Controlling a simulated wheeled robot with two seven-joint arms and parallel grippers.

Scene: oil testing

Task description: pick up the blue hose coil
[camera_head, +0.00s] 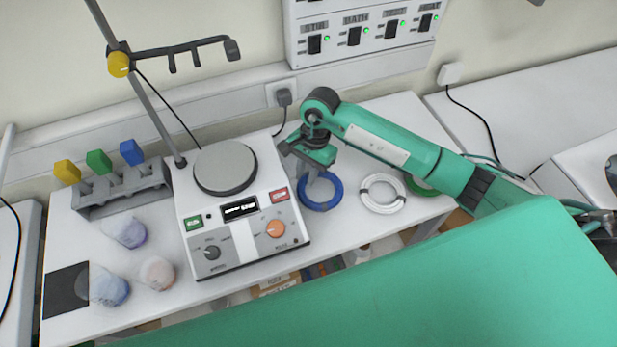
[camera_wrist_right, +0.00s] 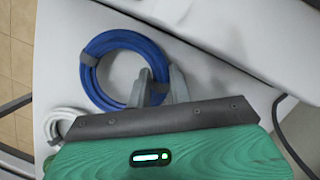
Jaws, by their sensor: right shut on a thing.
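The blue hose coil (camera_head: 323,204) lies on the white table, just right of the hotplate device in the head view. My right gripper (camera_head: 318,180) reaches down to the coil's upper side and is shut on it. In the right wrist view the blue coil (camera_wrist_right: 108,53) shows as a bundled ring with dark ties, and the right gripper's fingers (camera_wrist_right: 158,88) are at its lower right edge, with one finger over the tubing. I cannot tell whether the coil is lifted off the table. My left gripper is not in view.
A white coil (camera_head: 383,207) lies right of the blue one, and a green coil (camera_head: 421,187) is partly hidden behind my right arm. The hotplate device (camera_head: 240,225) stands close on the left. The table's front edge is near the coils.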

